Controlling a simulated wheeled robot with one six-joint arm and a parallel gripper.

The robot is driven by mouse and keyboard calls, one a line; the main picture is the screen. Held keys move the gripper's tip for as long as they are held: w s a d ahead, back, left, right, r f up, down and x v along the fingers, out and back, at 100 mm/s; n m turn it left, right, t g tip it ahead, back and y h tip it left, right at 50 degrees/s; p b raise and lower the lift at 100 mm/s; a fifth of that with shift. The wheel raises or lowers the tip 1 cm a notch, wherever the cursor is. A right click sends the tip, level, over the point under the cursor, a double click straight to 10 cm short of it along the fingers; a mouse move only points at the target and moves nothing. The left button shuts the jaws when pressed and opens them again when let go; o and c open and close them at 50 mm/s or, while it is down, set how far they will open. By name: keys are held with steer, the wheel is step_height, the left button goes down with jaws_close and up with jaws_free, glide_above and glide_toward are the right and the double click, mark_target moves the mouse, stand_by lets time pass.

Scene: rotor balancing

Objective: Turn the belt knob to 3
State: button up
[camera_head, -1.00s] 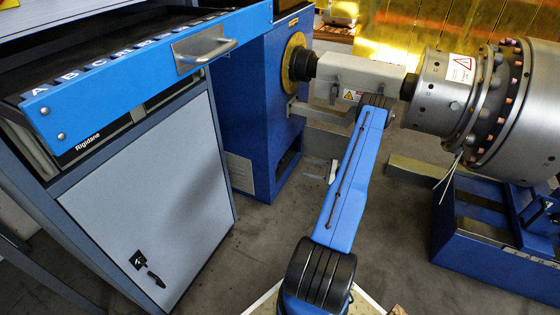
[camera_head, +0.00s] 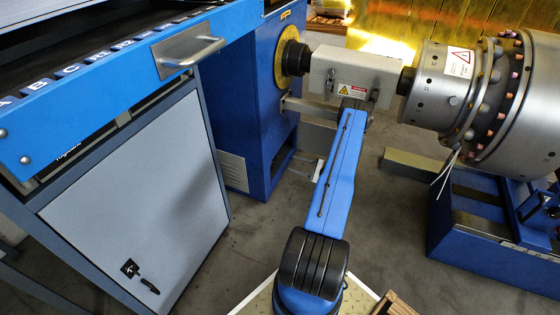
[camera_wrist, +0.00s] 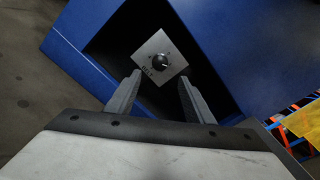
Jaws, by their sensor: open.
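The belt knob (camera_wrist: 161,62) is a small dark round knob on a square metal plate (camera_wrist: 150,48) in the wrist view. The plate sits inside a dark recess of a blue housing (camera_wrist: 90,55) and looks turned like a diamond. Small marks on the plate are too small to read, so the knob's setting cannot be told. My gripper (camera_wrist: 158,92) is open, its two grey fingers apart and empty. The fingers point toward the plate, with the knob between their lines and beyond the tips. In the head view my gripper is hidden behind my arm.
A large grey rotor (camera_head: 510,100) is at right on a blue base (camera_head: 480,235). Grey floor shows between them.

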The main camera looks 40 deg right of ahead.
mark_target(275, 158)
steer(key=x, duration=1)
steer(key=c, duration=1)
steer(key=shift+s, duration=0.1)
steer(key=shift+c, duration=0.2)
steer(key=shift+m, duration=0.3)
steer(key=m, duration=2.3)
